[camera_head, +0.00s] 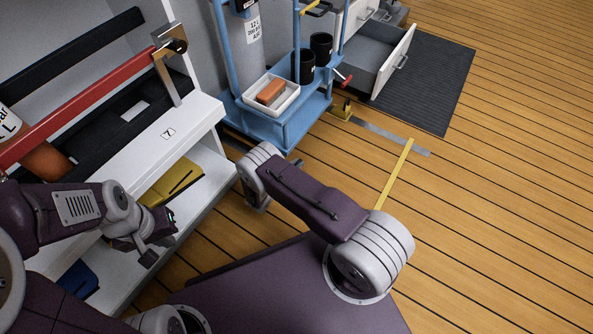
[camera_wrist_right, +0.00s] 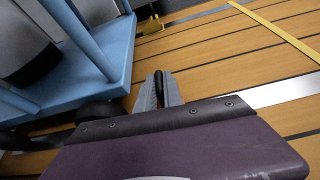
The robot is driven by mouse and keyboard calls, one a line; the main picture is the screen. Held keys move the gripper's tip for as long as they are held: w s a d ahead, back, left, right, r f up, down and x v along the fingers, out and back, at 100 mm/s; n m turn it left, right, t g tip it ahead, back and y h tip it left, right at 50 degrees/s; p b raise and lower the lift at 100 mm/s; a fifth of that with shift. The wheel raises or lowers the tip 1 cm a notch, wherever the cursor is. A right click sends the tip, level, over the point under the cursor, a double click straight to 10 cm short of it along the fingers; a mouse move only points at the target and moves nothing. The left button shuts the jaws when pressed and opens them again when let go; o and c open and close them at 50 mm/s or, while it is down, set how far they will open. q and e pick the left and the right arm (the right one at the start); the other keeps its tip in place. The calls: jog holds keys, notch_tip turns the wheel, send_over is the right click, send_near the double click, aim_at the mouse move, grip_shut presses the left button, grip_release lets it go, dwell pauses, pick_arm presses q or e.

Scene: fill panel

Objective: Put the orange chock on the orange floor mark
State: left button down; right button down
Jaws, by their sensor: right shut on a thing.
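An orange-brown block (camera_head: 271,92) lies in a white tray (camera_head: 289,102) on the blue cart; I cannot tell whether it is the chock. I make out no orange floor mark; a yellow stripe (camera_head: 394,175) runs on the plank floor, also in the right wrist view (camera_wrist_right: 270,28). My right gripper (camera_wrist_right: 158,92) is low beside the blue cart, its grey fingers shut on a narrow dark thing, mostly hidden. In the head view my own arm hides it. My left gripper (camera_head: 157,238) hangs empty by the white shelf, its fingers apart.
The blue cart (camera_head: 285,130) holds dark cups (camera_head: 321,48). A small yellow item (camera_head: 342,110) sits on the floor by a metal strip (camera_head: 385,134). A drawer (camera_head: 392,65) stands open above a dark mat (camera_head: 435,88). The white shelf (camera_head: 120,165) is at left. Floor at right is clear.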

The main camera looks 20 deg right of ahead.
jog(key=shift+f, duration=0.75)
jog(key=shift+r, duration=0.2)
pick_arm(q)
jog(key=shift+f, duration=0.65)
pick_arm(e)
jog(key=shift+f, duration=0.1)
jog(key=c, duration=1.5)
grip_release()
